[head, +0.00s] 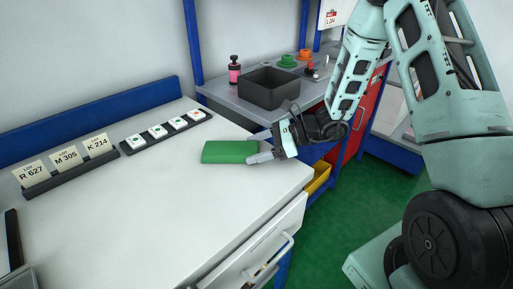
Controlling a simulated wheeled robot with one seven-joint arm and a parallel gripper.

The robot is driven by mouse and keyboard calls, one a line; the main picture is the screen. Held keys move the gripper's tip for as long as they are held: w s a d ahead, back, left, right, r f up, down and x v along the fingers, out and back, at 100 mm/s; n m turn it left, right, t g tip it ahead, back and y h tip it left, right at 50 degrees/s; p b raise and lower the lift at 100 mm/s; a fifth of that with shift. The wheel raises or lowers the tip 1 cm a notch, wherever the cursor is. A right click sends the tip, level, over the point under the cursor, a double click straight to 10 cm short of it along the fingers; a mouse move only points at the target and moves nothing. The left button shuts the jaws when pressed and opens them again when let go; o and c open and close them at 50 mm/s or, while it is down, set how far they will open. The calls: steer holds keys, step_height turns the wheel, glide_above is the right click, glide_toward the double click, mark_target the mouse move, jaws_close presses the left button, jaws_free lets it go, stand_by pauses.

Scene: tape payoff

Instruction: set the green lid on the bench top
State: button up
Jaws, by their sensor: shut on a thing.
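The green lid (228,152) is a flat rectangular piece near the right end of the white bench top (170,215). My gripper (260,157) is shut on the right end of the lid, reaching in from the right. The lid is roughly level. I cannot tell whether its underside touches the bench top or is just above it.
A black rail with white tiles (167,132) lies behind the lid, and a card holder (68,168) stands at left. A black bin (268,88) and a pink bottle (234,70) stand on the grey bench behind. The front middle of the white bench is clear.

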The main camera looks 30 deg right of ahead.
steer(key=o, duration=0.5)
steer(key=shift+f, duration=0.15)
steer(key=o, duration=0.5)
steer(key=shift+c, duration=0.2)
